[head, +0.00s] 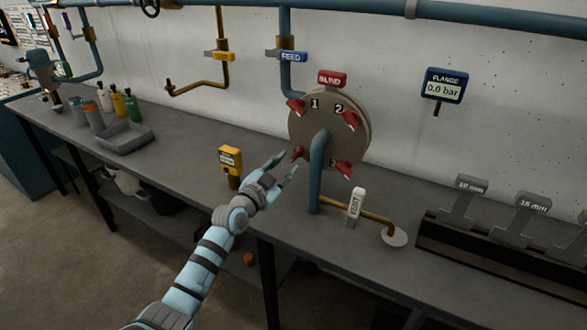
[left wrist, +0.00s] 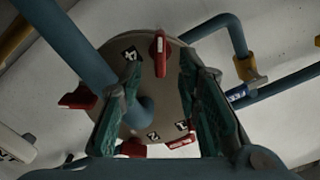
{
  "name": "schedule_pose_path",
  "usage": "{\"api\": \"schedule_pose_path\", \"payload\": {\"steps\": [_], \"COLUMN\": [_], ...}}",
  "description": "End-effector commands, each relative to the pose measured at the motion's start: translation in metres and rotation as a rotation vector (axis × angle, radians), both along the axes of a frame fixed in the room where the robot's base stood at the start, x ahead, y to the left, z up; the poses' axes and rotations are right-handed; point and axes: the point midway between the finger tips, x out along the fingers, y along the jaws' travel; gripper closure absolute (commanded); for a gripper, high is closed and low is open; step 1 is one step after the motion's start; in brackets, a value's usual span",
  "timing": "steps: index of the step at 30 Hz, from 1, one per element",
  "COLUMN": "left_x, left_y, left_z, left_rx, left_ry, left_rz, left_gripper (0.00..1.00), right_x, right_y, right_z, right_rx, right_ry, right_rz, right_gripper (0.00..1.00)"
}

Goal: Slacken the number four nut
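The number four nut is a red winged nut at the lower left of a round grey-brown flange (head: 348,122). In the head view this nut (head: 297,153) sits just beyond my left fingertips; its number is not readable there. In the left wrist view, the same nut (left wrist: 161,52) stands beside the "4" mark, between and beyond the fingertips. My left gripper (head: 282,168) is open and empty, pointing at the nut; its fingers also show in the left wrist view (left wrist: 157,68). I see no contact. My right gripper is out of view.
Other red nuts stand near marks 1 (head: 295,106), 2 (head: 350,120) and 3 (head: 344,169). A blue pipe (head: 316,180) rises before the flange. The gauge (head: 443,86) reads 0.0 bar.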

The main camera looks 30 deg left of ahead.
Motion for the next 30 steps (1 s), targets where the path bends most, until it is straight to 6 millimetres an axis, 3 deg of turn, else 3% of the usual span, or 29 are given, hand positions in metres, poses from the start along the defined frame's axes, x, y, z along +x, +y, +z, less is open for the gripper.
{"api": "schedule_pose_path", "payload": {"steps": [1, 3, 9, 16, 17, 22, 30], "left_x": [0.013, 0.027, 0.048, 0.05, 0.05, 0.049, 0.049], "left_y": [0.0, -0.002, -0.003, -0.003, -0.003, -0.003, -0.003], "left_z": [-0.005, -0.005, -0.002, 0.0, 0.0, 0.0, 0.0], "left_rx": [-0.002, -0.002, 0.0, 0.002, 0.002, 0.002, -0.002], "left_ry": [-0.001, 0.0, 0.002, 0.002, 0.002, 0.002, 0.002], "left_rz": [0.002, 0.0, 0.0, 0.0, 0.0, 0.0, 0.0], "left_gripper": [0.69, 0.69, 0.69, 0.69, 0.71, 0.98, 1.0], "right_x": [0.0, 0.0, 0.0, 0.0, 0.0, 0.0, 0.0], "right_y": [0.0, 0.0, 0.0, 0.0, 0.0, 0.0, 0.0], "right_z": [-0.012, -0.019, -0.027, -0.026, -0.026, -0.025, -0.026], "right_rx": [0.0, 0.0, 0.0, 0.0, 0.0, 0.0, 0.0], "right_ry": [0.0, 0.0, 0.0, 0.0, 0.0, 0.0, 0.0], "right_rz": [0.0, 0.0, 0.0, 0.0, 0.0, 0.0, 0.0], "right_gripper": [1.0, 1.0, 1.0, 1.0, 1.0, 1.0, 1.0]}}
